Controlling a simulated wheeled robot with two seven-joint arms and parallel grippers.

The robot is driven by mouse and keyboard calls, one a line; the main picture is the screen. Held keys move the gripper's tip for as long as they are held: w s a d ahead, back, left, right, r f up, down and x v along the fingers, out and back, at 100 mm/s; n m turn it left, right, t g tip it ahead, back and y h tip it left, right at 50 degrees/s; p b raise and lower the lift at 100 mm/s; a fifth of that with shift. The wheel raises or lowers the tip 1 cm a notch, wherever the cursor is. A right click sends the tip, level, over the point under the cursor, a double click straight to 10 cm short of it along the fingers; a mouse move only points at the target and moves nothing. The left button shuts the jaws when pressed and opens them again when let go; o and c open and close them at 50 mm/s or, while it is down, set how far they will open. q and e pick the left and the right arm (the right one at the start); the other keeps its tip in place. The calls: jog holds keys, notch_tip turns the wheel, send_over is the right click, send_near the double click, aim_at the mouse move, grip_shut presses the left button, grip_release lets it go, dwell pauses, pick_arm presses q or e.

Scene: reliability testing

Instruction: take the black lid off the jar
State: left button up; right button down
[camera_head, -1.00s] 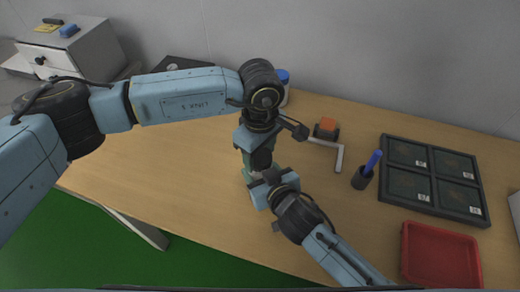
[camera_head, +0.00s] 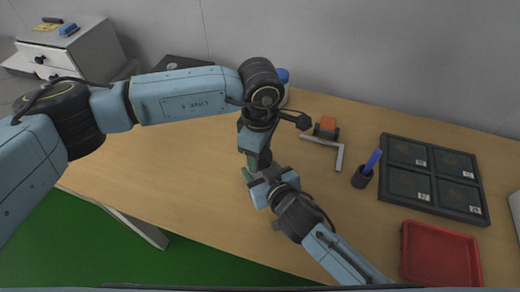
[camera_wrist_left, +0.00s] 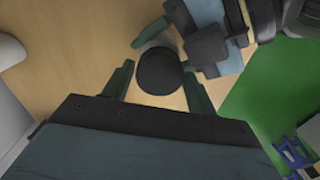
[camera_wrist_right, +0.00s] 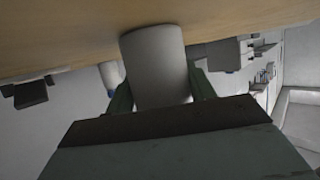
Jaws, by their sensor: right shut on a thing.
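The jar is a pale grey cylinder with a round black lid (camera_wrist_left: 160,71) on top, seen from above in the left wrist view. My left gripper (camera_wrist_left: 158,74) is open, with one finger on each side of the lid and gaps showing between. My right gripper (camera_head: 250,176) is shut on the body of the jar (camera_wrist_right: 158,62), which fills the space between its fingers in the right wrist view. In the head view, the two grippers meet over the table and mostly hide the jar and lid.
Behind the grippers are a blue-capped bottle (camera_head: 283,77), an orange-topped block (camera_head: 327,126) and a metal square (camera_head: 339,154). A pen cup (camera_head: 361,178), a black compartment tray (camera_head: 432,178) and a red tray (camera_head: 405,250) lie to the right. The left tabletop is largely clear.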

pick_arm(q)
jog(key=shift+o, duration=1.2)
jog(key=shift+r, duration=0.1)
notch_tip(320, 180, up, 4)
jog(key=shift+r, duration=0.2)
jog(key=shift+c, duration=0.4)
notch_tip(320, 180, up, 3)
jog(key=m, duration=0.3)
jog(key=shift+f, duration=0.1)
notch_tip(320, 180, down, 8)
jog(key=shift+r, duration=0.25)
jog(key=shift+c, duration=0.2)
